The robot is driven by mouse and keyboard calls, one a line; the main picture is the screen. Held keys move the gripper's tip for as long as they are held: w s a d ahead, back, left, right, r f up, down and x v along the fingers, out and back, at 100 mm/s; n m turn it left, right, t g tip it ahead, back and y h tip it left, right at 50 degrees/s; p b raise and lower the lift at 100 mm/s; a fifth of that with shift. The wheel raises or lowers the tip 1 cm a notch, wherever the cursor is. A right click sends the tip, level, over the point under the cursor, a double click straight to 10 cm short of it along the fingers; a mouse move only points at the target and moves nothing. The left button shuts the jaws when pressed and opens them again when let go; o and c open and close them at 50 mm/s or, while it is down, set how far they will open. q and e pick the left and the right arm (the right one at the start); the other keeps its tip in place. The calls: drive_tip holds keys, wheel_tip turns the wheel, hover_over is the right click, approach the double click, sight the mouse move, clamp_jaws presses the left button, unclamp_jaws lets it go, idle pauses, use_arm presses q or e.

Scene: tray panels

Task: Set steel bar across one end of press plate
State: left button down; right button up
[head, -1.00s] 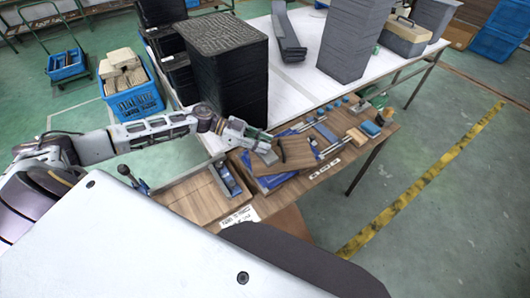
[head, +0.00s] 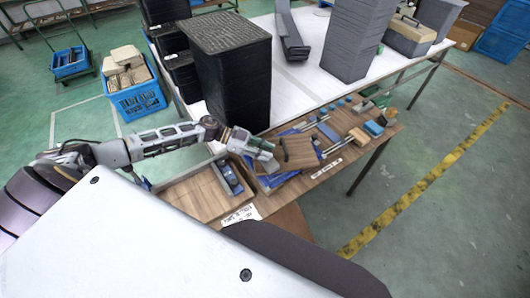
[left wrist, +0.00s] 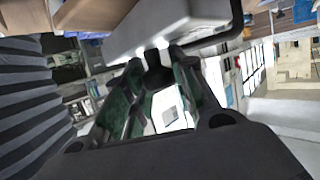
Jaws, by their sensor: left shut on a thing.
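My left gripper (head: 266,151) reaches in from the left over the front workbench and is shut. In the left wrist view, a pale grey bar (left wrist: 160,28), apparently the steel bar, lies across the ends of its green-padded fingers (left wrist: 160,85). In the head view the held bar is too small and covered to make out clearly. A brown plate (head: 299,152), probably the press plate, lies just right of the fingertips, above blue pieces. I cannot tell whether the bar touches it. My right gripper is not in view.
A wooden tray holds a blue-and-grey tool (head: 228,178) left of the gripper. Rods and small blue blocks (head: 373,128) lie to the right. A tall black stack (head: 232,75) stands close behind the gripper; a grey stack (head: 350,40) stands farther right on the white table.

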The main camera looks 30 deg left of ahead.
use_arm(q)
drive_tip(key=shift+f, duration=0.4)
drive_tip(key=shift+f, duration=0.15)
drive_tip(key=c, duration=1.2)
unclamp_jaws()
drive_tip(key=shift+o, duration=0.2)
drive_tip(key=shift+s+a+r, duration=0.15)
drive_tip(key=shift+a+r, duration=0.15)
drive_tip(key=shift+a, duration=0.25)
drive_tip(key=b+v, duration=0.1)
drive_tip(key=v, duration=1)
drive_tip(key=shift+b, duration=0.3)
drive_tip(key=shift+d, duration=0.1)
